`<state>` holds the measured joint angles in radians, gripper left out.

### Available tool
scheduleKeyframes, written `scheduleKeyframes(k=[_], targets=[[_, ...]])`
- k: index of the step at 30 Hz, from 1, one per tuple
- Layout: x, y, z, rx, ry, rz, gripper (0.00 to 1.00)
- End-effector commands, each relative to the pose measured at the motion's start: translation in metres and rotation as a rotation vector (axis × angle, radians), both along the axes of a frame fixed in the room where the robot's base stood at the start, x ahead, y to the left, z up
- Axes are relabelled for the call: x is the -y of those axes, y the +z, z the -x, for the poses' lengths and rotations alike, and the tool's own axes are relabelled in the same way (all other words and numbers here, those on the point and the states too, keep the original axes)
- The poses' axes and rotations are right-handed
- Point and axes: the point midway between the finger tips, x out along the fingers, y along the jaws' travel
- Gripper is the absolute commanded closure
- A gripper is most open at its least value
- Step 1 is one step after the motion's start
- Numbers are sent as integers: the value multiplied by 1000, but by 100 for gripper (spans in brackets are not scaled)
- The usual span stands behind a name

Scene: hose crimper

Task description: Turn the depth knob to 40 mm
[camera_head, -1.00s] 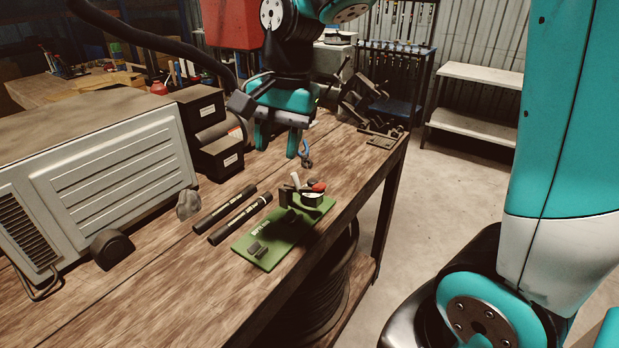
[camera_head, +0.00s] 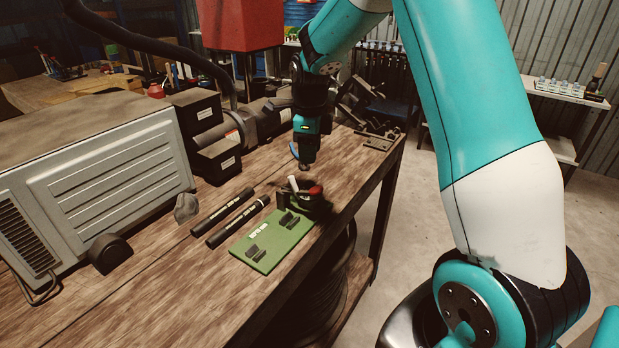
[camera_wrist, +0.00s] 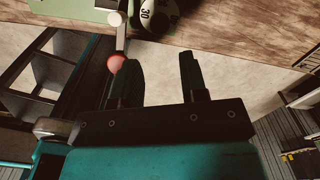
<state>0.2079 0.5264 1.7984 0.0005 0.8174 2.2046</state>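A small depth unit with a dark round body (camera_head: 318,205) stands at the far end of a green plate (camera_head: 270,243) on the wooden bench. A red ball and a white handle show on top of it. In the wrist view a dial marked 30 (camera_wrist: 147,16) is at the top edge, partly cut off, so its pointer cannot be read. A grey lever (camera_wrist: 120,40) with a red ball (camera_wrist: 116,63) reaches down beside my left-hand finger. My gripper (camera_wrist: 162,62) is open and empty, with the dial beyond its fingertips. It also shows above the unit in the head view (camera_head: 304,160).
Two black tubes (camera_head: 238,221) lie left of the plate. A grey machine (camera_head: 110,180) fills the left of the bench, with black boxes (camera_head: 210,140) behind it. Blue-handled pliers (camera_head: 293,151) lie near my gripper. Open floor is to the right.

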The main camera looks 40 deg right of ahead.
Motion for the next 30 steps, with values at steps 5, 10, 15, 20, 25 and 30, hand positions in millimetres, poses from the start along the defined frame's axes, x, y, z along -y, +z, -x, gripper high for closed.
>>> scheduleKeyframes(k=[5,10,15,20,25,30], targets=[[-1,-40,1,-6,1,-2,60],[0,-69,1,-3,2,-1,60],[0,-85,1,-2,2,-1,60],[0,-89,0,1,2,0,60],[0,-89,0,1,2,0,60],[0,-88,0,1,2,0,94]])
